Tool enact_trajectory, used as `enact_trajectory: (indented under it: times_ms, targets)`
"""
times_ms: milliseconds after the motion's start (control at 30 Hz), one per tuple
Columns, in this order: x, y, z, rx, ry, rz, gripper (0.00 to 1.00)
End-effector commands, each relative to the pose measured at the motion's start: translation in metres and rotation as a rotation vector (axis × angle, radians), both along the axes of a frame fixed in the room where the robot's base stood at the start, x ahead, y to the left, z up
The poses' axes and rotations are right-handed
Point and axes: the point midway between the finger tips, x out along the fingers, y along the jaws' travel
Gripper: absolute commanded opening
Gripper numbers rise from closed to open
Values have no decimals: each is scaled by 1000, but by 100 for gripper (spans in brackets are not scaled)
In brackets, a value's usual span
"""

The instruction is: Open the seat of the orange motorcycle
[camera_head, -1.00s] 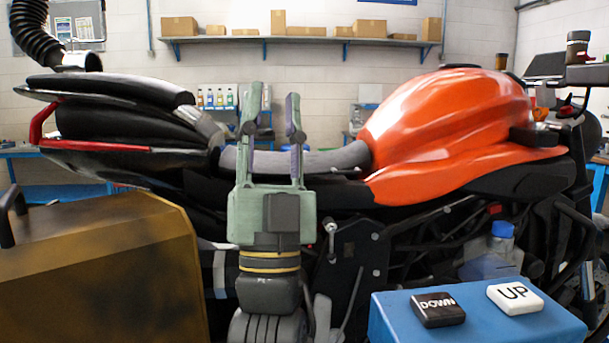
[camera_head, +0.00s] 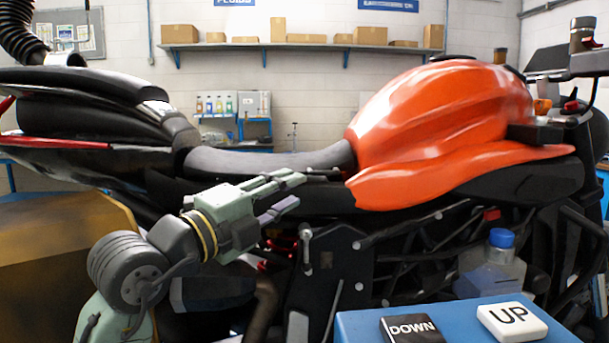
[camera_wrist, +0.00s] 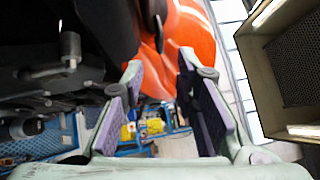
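The orange motorcycle (camera_head: 440,130) stands side-on across the head view, its tank at the right. Its dark seat (camera_head: 262,162) lies low between the tank and the raised black rear section (camera_head: 90,85). My gripper (camera_head: 315,188) is in front of the frame just below the seat, fingers pointing right and slightly up. It is open and empty. In the wrist view my gripper (camera_wrist: 160,66) shows its two fingers apart, with orange bodywork (camera_wrist: 190,40) beyond them. A silver lever (camera_head: 306,245) sits on the side plate below the fingers; contact with the bike cannot be told.
A blue stand (camera_head: 375,325) with a black DOWN button (camera_head: 411,329) and a white UP button (camera_head: 512,322) is at the front right. A brown box (camera_head: 50,250) fills the lower left. A bottle with a blue cap (camera_head: 492,265) stands behind the blue stand.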

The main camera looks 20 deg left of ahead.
Motion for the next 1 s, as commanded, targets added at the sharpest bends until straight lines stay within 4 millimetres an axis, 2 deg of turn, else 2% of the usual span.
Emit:
enact_trajectory:
  times_ms: [167, 400, 600, 800, 1000]
  targets:
    - [19, -9, 5, 2, 4, -4, 28]
    - [61, -27, 12, 0, 4, -3, 28]
    - [87, -37, 15, -1, 2, -2, 28]
    - [97, -41, 15, -1, 0, -1, 28]
    - [97, -41, 15, -1, 0, -1, 28]
